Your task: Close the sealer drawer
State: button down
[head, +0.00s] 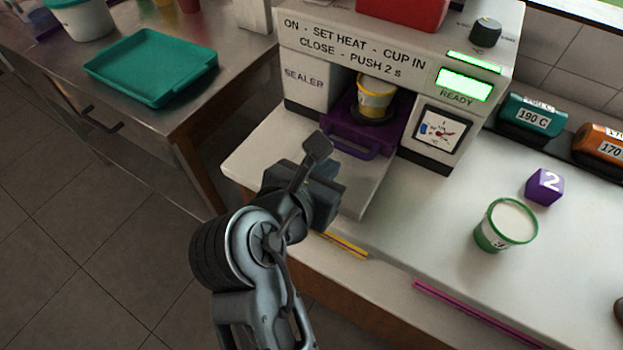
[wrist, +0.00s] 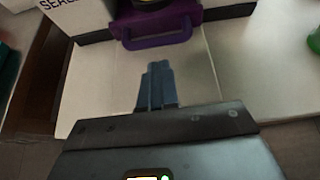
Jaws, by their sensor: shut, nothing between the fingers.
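The white sealer (head: 306,87) stands on the counter with a lit green READY display. Its purple drawer (head: 346,136) sticks out at the front with a handle, and a yellow cup (head: 375,97) stands in it. My gripper (head: 318,150) is shut and empty, in front of the drawer and to its left. In the wrist view, my gripper (wrist: 158,72) points toward the purple drawer handle (wrist: 157,38), with a gap between them. The back of the drawer is hidden inside the sealer.
A green-rimmed cup (head: 505,225) and a purple cube (head: 544,186) marked 2 stand on the right. Labelled rolls, 190 C (head: 533,122) and 170 (head: 600,143), lie behind them. A teal tray (head: 150,65) sits on the left table. A red object (head: 405,12) rests on the sealer.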

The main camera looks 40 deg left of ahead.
aim_at(356, 135)
jog(key=shift+w+a+f, duration=0.1)
jog(key=shift+w+a, duration=0.05)
jog(key=shift+w, duration=0.45)
jog(key=shift+w+a+f, duration=0.15)
jog(key=shift+w, duration=0.5)
jog(key=shift+w+a+f, duration=0.1)
jog(key=shift+w+a, duration=0.05)
jog(key=shift+w, duration=0.45)
jog(key=w+p, duration=0.1)
jog(key=w, duration=0.1)
jog(key=w+a+p, duration=0.1)
jog(key=shift+w+r, duration=0.15)
jog(key=shift+w, duration=0.45)
